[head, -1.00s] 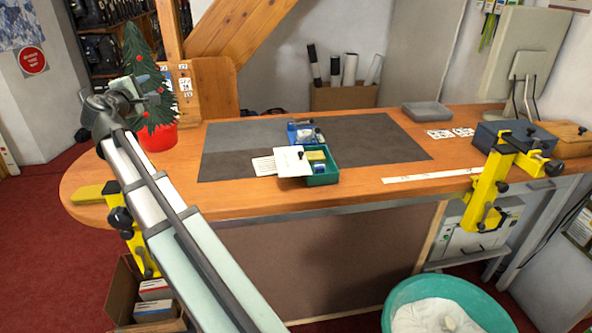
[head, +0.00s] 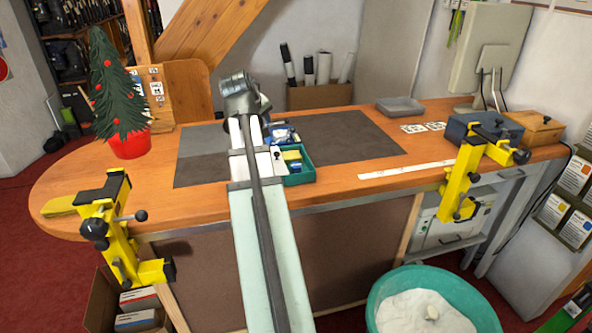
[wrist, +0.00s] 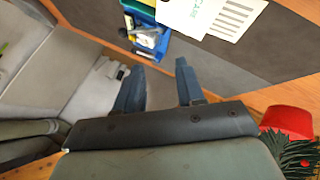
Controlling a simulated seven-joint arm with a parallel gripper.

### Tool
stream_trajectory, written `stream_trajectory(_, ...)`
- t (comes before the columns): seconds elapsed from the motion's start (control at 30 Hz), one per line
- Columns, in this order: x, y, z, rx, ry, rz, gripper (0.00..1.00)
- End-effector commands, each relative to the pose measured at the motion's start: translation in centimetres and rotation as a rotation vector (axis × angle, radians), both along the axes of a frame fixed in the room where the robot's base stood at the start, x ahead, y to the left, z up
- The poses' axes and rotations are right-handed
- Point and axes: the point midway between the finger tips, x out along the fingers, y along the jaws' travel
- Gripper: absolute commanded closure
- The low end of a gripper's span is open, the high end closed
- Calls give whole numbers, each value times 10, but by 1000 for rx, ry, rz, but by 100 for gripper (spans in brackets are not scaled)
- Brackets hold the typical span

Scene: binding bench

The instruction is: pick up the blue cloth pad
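A small blue piece (head: 295,166), perhaps the blue cloth pad, lies in the teal tray (head: 300,179) beside a yellow piece (head: 291,155); its cloth texture is too small to make out. My gripper (wrist: 160,64) is open, its two dark fingers apart with nothing between them. In the wrist view the fingers point towards a blue tray (wrist: 186,22) with grey and light items on it, clear of it. In the head view my arm hides the gripper's fingers and part of the work area just left of the teal tray.
A dark mat (head: 345,140) covers the middle of the bench. A small tree in a red pot (head: 131,146) stands at left. Yellow clamps (head: 118,235) (head: 462,180) grip the front edge. A grey tray (head: 400,105) is at the back right. A white printed card (wrist: 232,8) shows in the wrist view.

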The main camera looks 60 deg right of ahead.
Motion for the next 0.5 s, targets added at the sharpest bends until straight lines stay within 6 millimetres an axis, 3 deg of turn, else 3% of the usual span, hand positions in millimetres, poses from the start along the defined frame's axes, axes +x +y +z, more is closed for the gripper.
stream_trajectory(0.03, -18, -3, -4, 41, -26, -31, 62)
stream_trajectory(0.2, -65, -9, -13, 184, -124, -120, 62)
stream_trajectory(0.5, -126, -5, -20, 383, -268, -230, 62)
